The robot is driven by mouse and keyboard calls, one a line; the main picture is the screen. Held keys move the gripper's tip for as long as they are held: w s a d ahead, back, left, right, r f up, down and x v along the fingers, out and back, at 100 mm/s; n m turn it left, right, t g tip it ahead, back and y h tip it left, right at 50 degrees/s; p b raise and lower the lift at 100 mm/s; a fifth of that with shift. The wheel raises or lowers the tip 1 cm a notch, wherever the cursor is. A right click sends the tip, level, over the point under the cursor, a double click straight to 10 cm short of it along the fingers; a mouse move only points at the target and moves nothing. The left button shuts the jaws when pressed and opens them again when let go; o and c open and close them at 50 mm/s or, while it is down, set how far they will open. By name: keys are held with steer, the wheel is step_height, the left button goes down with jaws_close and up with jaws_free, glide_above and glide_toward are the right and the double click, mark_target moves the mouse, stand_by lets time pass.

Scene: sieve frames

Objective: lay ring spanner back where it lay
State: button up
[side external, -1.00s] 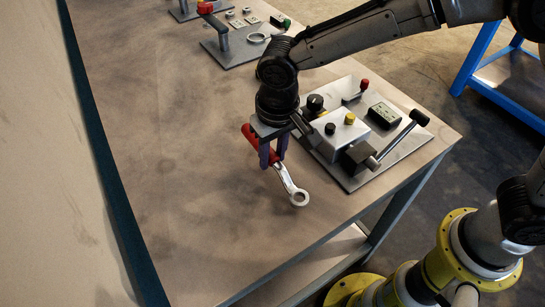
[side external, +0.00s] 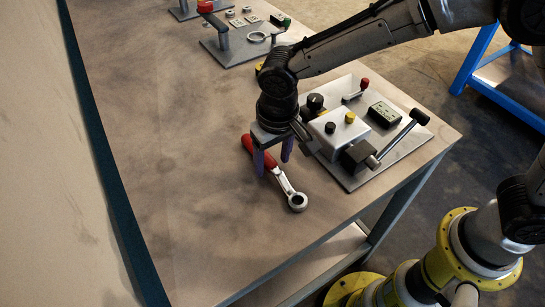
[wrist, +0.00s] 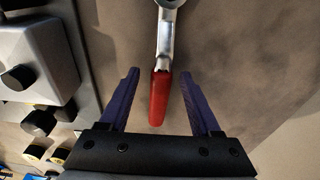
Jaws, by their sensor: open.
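The ring spanner (side external: 290,189) has a red handle and a silver shank ending in a ring. It lies on the brown table (side external: 190,200), its ring toward the table's front edge. My gripper (side external: 273,166) is open over the red handle, with its purple fingers apart on either side. In the wrist view the red handle (wrist: 160,98) lies between the two spread fingertips (wrist: 163,72) and touches neither. The spanner's ring is cut off by the top edge of that view.
A grey plate (side external: 378,160) with a white control box (side external: 340,133), knobs and a black-tipped lever (side external: 404,134) stands close right of my gripper. Another fixture plate (side external: 240,47) is at the back. The table to the left is clear.

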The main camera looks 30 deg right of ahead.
mark_target(276, 168)
step_height(276, 168, up, 12)
steer(key=s, duration=0.1)
steer(key=shift+s, duration=0.15)
steer(key=shift+r, duration=0.15)
steer(key=s+d+r+t, duration=0.1)
steer(key=s+d+r, duration=0.2)
steer(key=d, duration=0.5)
steer(key=s+d+r+t, duration=0.1)
steer(key=s+d+r, duration=0.2)
steer(key=d, duration=0.6)
steer(key=s+d+f+t, duration=0.2)
steer(key=s+d+f, duration=0.1)
steer(key=s+d, duration=0.6)
steer(key=s, duration=0.4)
steer(key=shift+f, duration=0.4)
